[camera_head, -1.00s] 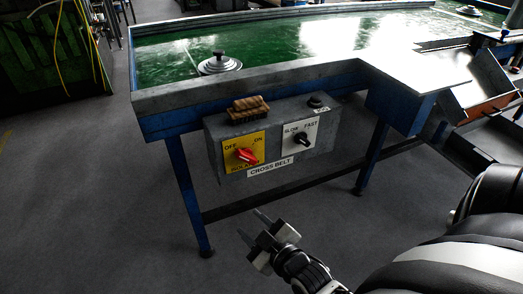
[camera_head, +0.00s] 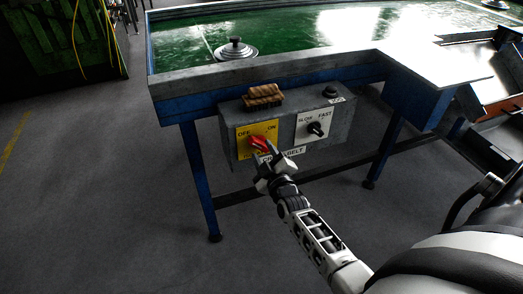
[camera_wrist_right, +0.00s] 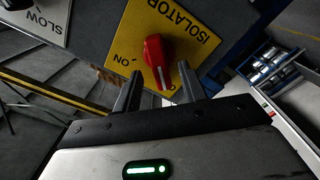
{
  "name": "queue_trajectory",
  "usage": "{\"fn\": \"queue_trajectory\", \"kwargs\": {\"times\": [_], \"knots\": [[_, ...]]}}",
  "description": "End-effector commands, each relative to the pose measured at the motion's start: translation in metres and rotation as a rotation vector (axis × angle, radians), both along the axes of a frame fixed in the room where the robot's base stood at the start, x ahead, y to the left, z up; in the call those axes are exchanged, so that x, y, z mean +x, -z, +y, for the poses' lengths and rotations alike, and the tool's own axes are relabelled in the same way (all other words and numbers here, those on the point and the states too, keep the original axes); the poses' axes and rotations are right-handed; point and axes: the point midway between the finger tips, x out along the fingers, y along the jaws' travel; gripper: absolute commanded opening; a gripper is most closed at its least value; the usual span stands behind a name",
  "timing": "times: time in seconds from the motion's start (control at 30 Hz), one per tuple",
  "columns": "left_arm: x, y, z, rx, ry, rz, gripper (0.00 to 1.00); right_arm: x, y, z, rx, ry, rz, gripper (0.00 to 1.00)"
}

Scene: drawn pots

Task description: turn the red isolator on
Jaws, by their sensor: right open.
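The red isolator knob (camera_head: 259,142) is on a yellow plate (camera_head: 243,136) marked OFF, ON and ISOLATOR, on the left of the grey control box. In the right wrist view the red knob (camera_wrist_right: 155,52) has a white line on its end towards my gripper; the line does not point at the word ON to its left. My right gripper (camera_head: 262,152) is open at the knob, a finger on each side of the knob's near end. I cannot tell whether the fingers touch it. My left gripper is out of view.
A black SLOW/FAST knob (camera_head: 315,129) on a white plate is to the right. A wooden brush (camera_head: 263,95) and a dark button (camera_head: 330,91) are on top of the grey box (camera_head: 347,115). The box hangs under the green-topped table's edge (camera_head: 210,83). Blue legs stand either side.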

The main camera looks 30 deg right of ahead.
Motion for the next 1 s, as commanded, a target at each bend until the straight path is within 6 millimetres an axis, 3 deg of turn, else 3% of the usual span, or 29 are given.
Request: {"fn": "queue_trajectory", "kwargs": {"times": [0.2,0.5,0.67,1.0], "knots": [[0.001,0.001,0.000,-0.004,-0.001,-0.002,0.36,0.018,0.000,-0.004,-0.001,-0.001,0.001,0.42],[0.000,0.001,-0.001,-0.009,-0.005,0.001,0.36,0.020,0.000,-0.005,0.000,-0.001,0.001,0.42],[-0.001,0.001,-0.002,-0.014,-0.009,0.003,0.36,0.020,0.000,-0.005,0.000,-0.001,0.001,0.00],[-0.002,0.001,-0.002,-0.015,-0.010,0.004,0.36,0.020,0.000,-0.005,0.025,-0.001,-0.005,0.00]]}}
